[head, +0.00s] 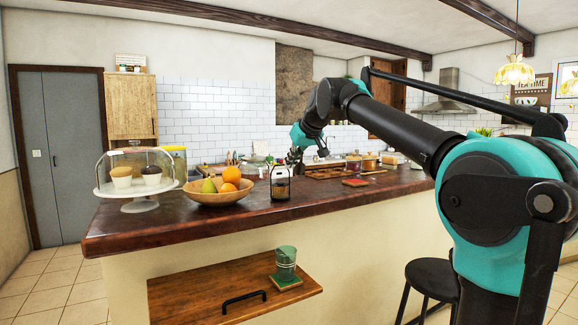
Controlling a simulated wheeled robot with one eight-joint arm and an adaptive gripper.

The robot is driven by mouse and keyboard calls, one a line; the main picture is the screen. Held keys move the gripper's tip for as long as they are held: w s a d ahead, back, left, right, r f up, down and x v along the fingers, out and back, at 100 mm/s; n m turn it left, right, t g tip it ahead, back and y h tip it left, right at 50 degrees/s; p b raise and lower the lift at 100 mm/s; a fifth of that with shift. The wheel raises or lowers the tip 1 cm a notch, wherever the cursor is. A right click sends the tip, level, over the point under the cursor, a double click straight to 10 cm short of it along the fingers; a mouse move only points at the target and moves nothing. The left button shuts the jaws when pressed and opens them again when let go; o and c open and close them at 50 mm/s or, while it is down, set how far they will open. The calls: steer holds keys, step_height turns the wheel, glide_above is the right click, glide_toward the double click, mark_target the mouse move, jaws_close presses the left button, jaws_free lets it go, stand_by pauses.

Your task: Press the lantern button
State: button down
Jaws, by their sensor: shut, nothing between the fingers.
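A small dark lantern (280,184) with a top handle stands upright on the brown counter (250,218), right of the fruit bowl. Its button is too small to make out. My arm reaches in from the right, and my gripper (294,160) is shut and empty, pointing down just above and slightly right of the lantern's top. I cannot tell whether the fingertips touch the lantern.
A wooden bowl of fruit (208,198) and a glass-domed cake stand (139,203) are to the left. A red book (355,183) and cutting boards lie to the right. A black stool (432,276) stands at right.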

mark_target(283, 186)
steer(key=x, duration=0.8)
steer(key=shift+s+f, duration=0.15)
steer(key=shift+f, duration=0.75)
steer(key=shift+r, duration=0.15)
